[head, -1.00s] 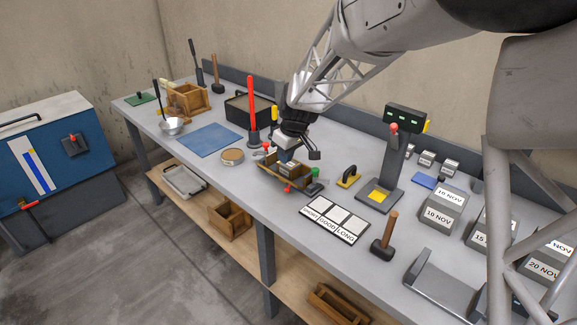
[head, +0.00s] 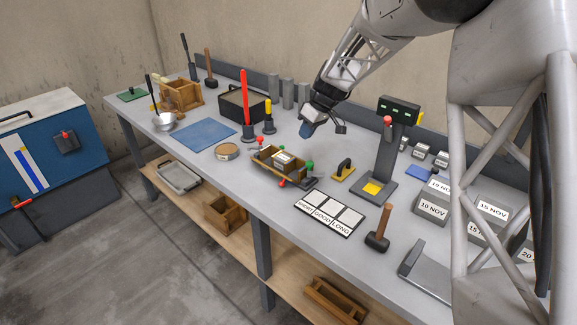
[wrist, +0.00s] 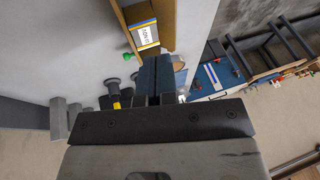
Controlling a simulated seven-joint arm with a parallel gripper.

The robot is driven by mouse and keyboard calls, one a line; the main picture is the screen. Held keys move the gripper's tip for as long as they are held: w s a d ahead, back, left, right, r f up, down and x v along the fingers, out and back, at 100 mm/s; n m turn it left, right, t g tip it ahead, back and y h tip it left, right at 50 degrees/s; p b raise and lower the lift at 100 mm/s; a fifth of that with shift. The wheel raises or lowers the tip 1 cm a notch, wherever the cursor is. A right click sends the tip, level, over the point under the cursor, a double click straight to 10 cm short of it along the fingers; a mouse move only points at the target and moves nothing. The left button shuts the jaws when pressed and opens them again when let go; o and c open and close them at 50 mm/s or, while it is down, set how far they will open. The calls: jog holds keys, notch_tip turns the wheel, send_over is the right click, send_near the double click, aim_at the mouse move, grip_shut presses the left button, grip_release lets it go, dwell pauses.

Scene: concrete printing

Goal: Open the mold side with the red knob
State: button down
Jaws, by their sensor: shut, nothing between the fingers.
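The wooden mold (head: 268,165) stands on the bench near its middle, with a grey labelled block (head: 284,160) inside. One red knob (head: 260,140) is at its far left end and another red knob (head: 282,183) is low on its near side. A green knob (head: 309,163) is at its right end. My gripper (head: 306,131) is shut and empty, above and behind the mold, apart from it. In the wrist view the shut blue fingers (wrist: 156,78) point toward the mold (wrist: 139,14), where its green knob (wrist: 127,56) shows. Whether any side stands open is unclear.
A tall red-handled tool (head: 245,100) and a round tin (head: 227,152) stand left of the mold. The label board (head: 330,214) lies in front.

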jog(key=shift+a+f, duration=0.1)
jog(key=shift+f, duration=0.05)
send_near(282, 175)
notch_tip(282, 175, down, 3)
jog(key=w, duration=0.3)
jog(key=shift+s+a+f, duration=0.3)
jog(key=shift+s+f, duration=0.05)
jog(key=shift+f, duration=0.15)
jog(key=shift+s+a+f, duration=0.3)
jog(key=shift+s+f, duration=0.05)
jog(key=shift+f, duration=0.15)
jog(key=shift+s+a+f, duration=0.3)
jog(key=shift+a+f, duration=0.05)
jog(key=shift+f, duration=0.2)
jog(key=shift+s+f, duration=0.1)
jog(key=shift+s+a+f, duration=0.4)
jog(key=shift+a, duration=0.1)
jog(key=shift+r, duration=0.15)
